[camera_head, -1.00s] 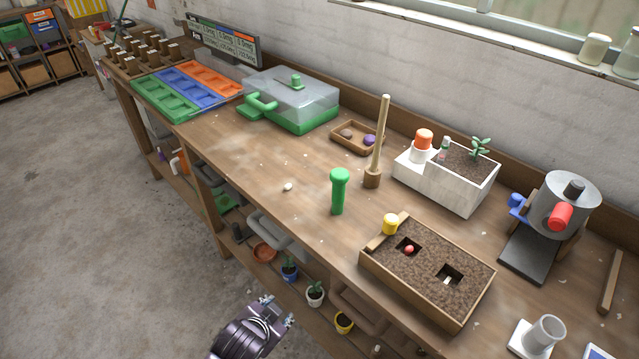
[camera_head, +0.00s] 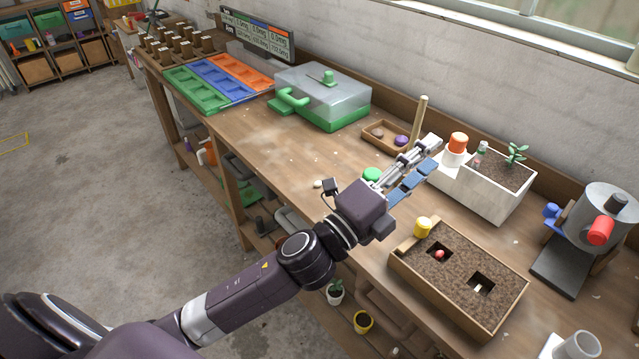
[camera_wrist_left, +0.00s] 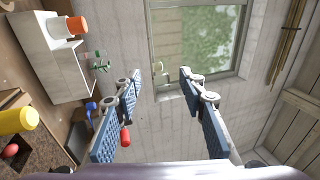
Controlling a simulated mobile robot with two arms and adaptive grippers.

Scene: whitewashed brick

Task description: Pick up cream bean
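A small cream bean (camera_head: 318,184) lies on the bare wooden workbench (camera_head: 262,141), just left of my left gripper's wrist in the head view. My left gripper (camera_head: 434,152) is raised over the bench, reaching right past the bean, above the green-topped tool. Its fingers are spread and empty. In the left wrist view, the gripper (camera_wrist_left: 160,82) has a clear gap between its blue pads, facing the wall and window; the bean does not show there. My right gripper is in neither view.
A soil box (camera_head: 455,262) with two square holes, one holding a red bean (camera_head: 439,254), stands in front. A wooden tray (camera_head: 375,143) with a purple bean (camera_head: 401,140), a white planter (camera_head: 497,194) and a grey machine (camera_head: 602,216) stand behind and right.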

